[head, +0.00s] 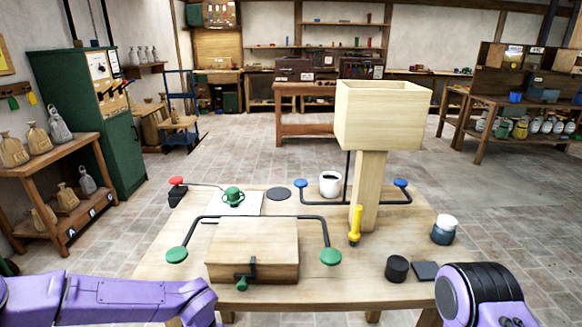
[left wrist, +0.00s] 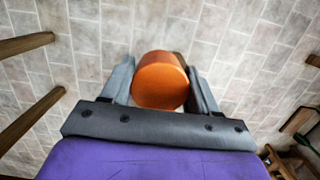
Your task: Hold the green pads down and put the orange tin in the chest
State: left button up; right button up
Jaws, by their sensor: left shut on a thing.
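The orange tin (left wrist: 160,80) is between the fingers of my left gripper (left wrist: 158,70) in the left wrist view, with stone floor behind it. Neither the tin nor that gripper's fingers show in the head view. The chest (head: 253,243) is a pale wooden box with a dark front latch and a green knob, near the table's front edge, and its lid looks closed. A green pad (head: 177,255) is left of it and another green pad (head: 331,257) is right, joined by a black bent bar behind the chest. My right gripper is out of view.
A wooden hopper (head: 383,115) on a post and a yellow handle (head: 355,224) stand right of the chest. Blue pads (head: 400,183) on a bar, a white mug (head: 330,182), a green cup (head: 233,197), a jar (head: 444,230) and a black cylinder (head: 397,268) share the table.

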pick_arm(q)
jog(key=w+d+r+p, duration=0.2)
jog(key=d+r+p, duration=0.1)
jog(key=r+p, duration=0.55)
jog(key=w+d+r+p, duration=0.2)
jog(key=d+r+p, duration=0.3)
jog(key=r, duration=0.6)
jog(key=w+d+r+p, duration=0.2)
jog(key=w+r+p, duration=0.1)
jog(key=r+p, duration=0.65)
notch_tip(320, 180, down, 4)
jog(key=b, duration=0.2)
jog(key=shift+s+b, duration=0.1)
jog(key=shift+b, duration=0.2)
jog(key=shift+d, duration=0.1)
